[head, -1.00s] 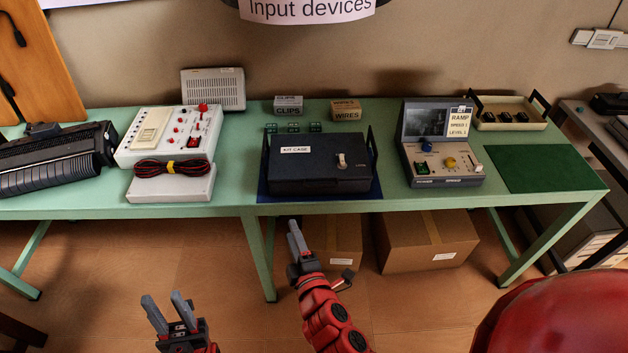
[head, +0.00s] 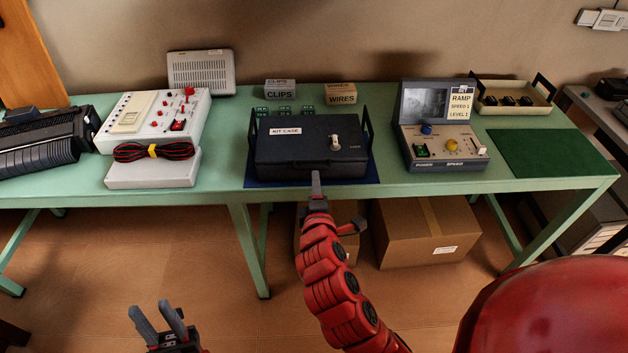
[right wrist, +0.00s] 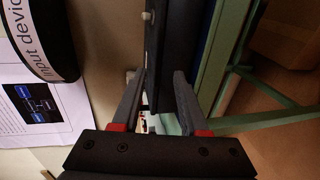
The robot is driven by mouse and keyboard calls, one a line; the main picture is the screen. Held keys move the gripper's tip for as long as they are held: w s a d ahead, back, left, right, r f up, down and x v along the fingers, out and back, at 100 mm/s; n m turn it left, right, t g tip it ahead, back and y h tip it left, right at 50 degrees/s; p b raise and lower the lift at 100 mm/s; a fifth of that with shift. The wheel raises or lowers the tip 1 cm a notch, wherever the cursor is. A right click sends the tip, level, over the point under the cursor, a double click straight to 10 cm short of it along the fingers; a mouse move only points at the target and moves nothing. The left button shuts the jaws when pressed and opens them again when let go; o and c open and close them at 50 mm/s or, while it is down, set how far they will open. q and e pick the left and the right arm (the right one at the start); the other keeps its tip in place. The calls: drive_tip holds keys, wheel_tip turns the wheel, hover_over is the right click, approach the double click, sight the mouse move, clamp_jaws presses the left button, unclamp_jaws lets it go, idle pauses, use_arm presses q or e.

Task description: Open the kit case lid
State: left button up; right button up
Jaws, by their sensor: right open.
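The dark kit case (head: 312,157) sits shut on a blue mat (head: 370,178) on the green table. My left gripper (head: 158,318) is open and empty, low in front of the table.
A control box with a screen (head: 441,125) stands right of the case. A white panel with a cable bundle (head: 152,165) stands left. Small CLIPS (head: 280,91) and WIRES (head: 341,94) boxes are behind. The green mat (head: 550,152) is bare. Cartons lie under the table.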

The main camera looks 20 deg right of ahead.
sight(314, 168)
drive_tip(key=p+x, duration=0.1)
drive_tip(key=x, duration=0.6)
drive_tip(key=shift+w+d+r, duration=0.1)
drive_tip(key=shift+w, duration=0.2)
clamp_jaws()
idle(1.1)
